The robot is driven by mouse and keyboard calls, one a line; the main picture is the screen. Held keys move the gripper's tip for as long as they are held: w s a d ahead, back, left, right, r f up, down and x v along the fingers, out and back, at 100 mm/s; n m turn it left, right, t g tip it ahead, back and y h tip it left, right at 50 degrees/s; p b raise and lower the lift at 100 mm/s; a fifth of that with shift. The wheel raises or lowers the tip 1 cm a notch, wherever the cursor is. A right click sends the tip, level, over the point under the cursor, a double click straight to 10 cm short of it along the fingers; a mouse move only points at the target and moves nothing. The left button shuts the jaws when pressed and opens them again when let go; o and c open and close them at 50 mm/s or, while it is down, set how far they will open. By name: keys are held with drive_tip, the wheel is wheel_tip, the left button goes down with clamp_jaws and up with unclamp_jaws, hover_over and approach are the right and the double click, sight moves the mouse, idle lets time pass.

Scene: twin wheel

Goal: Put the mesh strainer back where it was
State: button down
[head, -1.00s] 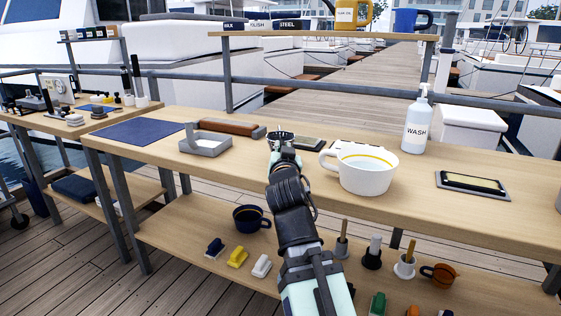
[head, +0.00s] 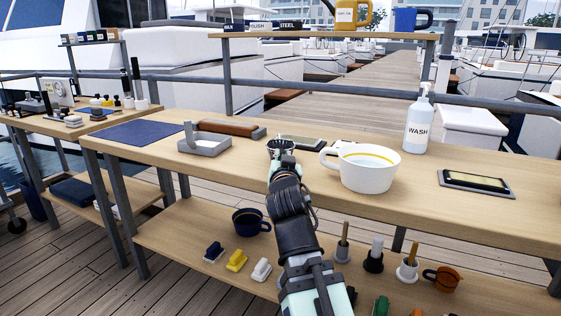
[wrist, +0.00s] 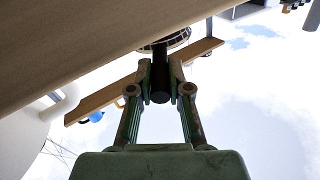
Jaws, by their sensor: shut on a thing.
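My gripper (wrist: 160,82) is shut on the dark handle (wrist: 160,90) of the mesh strainer. The strainer's round mesh head (wrist: 178,40) shows just beyond the fingers in the wrist view, partly cut off by the bench surface. In the head view my gripper (head: 282,150) is over the middle of the bench (head: 240,170), left of a large white cup (head: 368,172). The strainer is small there and mostly hidden by the gripper; I cannot tell whether it touches the bench.
A grey tray (head: 205,147) and a brown roll (head: 228,128) lie left of my gripper. A dark flat case (head: 300,142) lies behind it. A WASH bottle (head: 417,125) stands at the back right. A raised shelf (head: 330,37) spans behind the bench.

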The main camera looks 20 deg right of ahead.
drive_tip(key=shift+f+b, duration=0.35)
drive_tip(key=shift+f, duration=0.05)
drive_tip(key=c, duration=0.7)
unclamp_jaws()
drive_tip(key=shift+r, duration=0.15)
wheel_tip(320, 180, up, 10)
drive_tip(key=shift+f, duration=0.1)
idle(0.5)
